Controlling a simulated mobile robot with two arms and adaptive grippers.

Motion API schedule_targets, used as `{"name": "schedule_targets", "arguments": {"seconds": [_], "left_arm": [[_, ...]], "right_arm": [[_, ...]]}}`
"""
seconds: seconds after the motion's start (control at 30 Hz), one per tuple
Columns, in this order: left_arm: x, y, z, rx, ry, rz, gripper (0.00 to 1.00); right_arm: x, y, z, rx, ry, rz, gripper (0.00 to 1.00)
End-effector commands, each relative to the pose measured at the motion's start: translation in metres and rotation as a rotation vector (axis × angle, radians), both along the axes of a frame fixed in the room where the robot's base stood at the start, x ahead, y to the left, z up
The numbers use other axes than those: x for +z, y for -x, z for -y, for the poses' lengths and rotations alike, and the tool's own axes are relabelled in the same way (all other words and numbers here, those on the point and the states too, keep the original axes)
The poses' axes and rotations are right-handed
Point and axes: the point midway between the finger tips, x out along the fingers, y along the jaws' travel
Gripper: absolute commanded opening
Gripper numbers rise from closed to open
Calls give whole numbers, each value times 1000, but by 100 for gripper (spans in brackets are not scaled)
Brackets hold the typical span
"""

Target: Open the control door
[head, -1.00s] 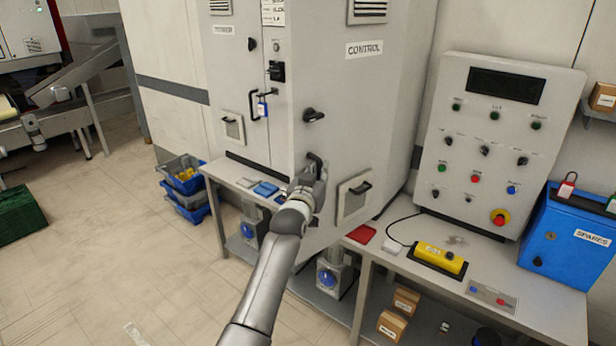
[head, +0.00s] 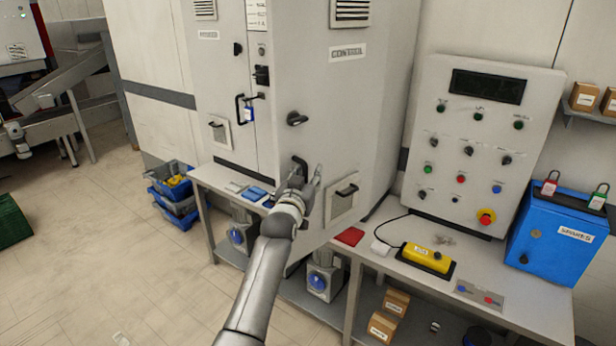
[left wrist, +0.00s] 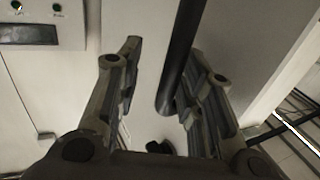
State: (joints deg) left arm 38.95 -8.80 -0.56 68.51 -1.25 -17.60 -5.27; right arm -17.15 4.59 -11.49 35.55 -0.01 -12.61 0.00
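In the left wrist view the open fingers (left wrist: 160,85) stand on either side of the black handle bar (left wrist: 180,60), which lies nearer the right finger. I cannot tell whether that finger touches it. My right gripper is not in view.
A padlocked door (head: 228,90) adjoins on the left. A bench (head: 385,265) with a yellow control box (head: 428,257) stands right of the cabinet, below a button panel (head: 478,150). A blue SPARES box (head: 555,245) is far right. Floor at left is mostly clear.

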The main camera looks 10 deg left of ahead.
Motion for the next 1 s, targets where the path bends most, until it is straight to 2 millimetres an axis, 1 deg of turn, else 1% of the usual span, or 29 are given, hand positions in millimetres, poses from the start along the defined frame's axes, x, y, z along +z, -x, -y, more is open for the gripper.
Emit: {"name": "schedule_targets", "arguments": {"seconds": [0.07, 0.17, 0.37, 1.0], "left_arm": [[0, 0, -1, 1, 0, 0, 35], [-1, 2, -1, 1, 1, -1, 35], [-2, 16, -2, 1, 1, -2, 35], [-2, 101, -9, 0, 0, -1, 35]], "right_arm": [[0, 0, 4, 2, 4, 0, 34], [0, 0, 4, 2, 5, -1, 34], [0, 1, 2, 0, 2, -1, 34], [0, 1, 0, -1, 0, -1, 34]]}}
